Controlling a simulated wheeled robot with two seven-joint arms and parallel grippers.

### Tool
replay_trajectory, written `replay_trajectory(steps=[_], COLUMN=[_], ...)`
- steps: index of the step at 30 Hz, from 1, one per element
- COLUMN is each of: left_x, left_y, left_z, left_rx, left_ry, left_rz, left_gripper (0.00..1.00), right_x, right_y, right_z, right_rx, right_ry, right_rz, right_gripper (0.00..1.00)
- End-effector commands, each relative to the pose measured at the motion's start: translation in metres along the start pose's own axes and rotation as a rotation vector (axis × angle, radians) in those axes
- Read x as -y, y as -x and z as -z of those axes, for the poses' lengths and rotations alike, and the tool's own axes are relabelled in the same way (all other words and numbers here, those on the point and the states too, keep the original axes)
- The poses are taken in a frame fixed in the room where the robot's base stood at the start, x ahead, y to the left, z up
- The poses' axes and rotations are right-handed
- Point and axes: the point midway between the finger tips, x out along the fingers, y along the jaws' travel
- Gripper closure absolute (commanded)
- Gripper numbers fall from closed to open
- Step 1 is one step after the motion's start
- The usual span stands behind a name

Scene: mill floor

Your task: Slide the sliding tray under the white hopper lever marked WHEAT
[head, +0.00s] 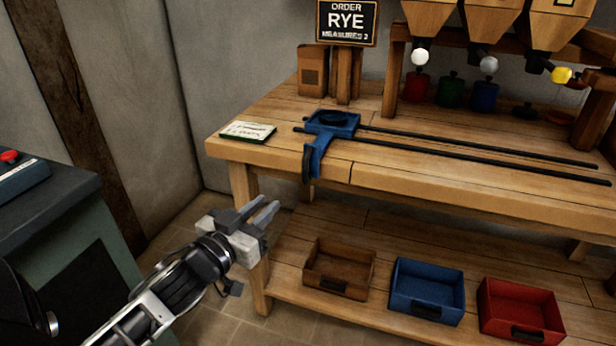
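The blue sliding tray (345,121) sits at the left end of two dark rails on the wooden bench. Its round recess looks empty, and its blue handle (314,160) hangs over the bench's front edge. The white lever knob (419,57) is under the leftmost hopper (428,18), to the right of and behind the tray. No WHEAT marking is readable; the hopper tops are cut off. My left gripper (265,212) is empty, with its two fingers apart, below and left of the handle, not touching it. My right gripper is out of view.
Rails (480,154) run right along the bench (235,148). Grey (489,64) and yellow (561,75) knobs hang under the other hoppers. A sign (346,22) reads ORDER RYE MEASURES 2. A card (248,131) lies left. Brown, blue and red bins stand on the lower shelf (290,290).

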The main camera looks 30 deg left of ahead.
Motion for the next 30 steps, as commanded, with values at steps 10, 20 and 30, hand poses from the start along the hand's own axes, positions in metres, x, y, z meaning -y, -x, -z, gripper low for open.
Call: replay_trajectory(steps=[10, 20, 30], left_x=[0.000, -0.001, -0.001], left_y=[-0.071, -0.132, -0.149], left_z=[0.001, -0.001, -0.001], left_rx=[0.001, 0.005, 0.006], left_ry=[-0.002, 0.001, 0.001], left_rz=[0.000, 0.000, -0.001], left_gripper=[0.81, 0.81, 0.81], right_x=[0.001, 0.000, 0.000], right_y=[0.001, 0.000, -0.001], right_z=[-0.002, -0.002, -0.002], right_rx=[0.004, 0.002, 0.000], right_ry=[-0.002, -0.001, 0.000], right_rz=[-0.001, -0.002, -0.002], right_gripper=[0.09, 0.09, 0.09])
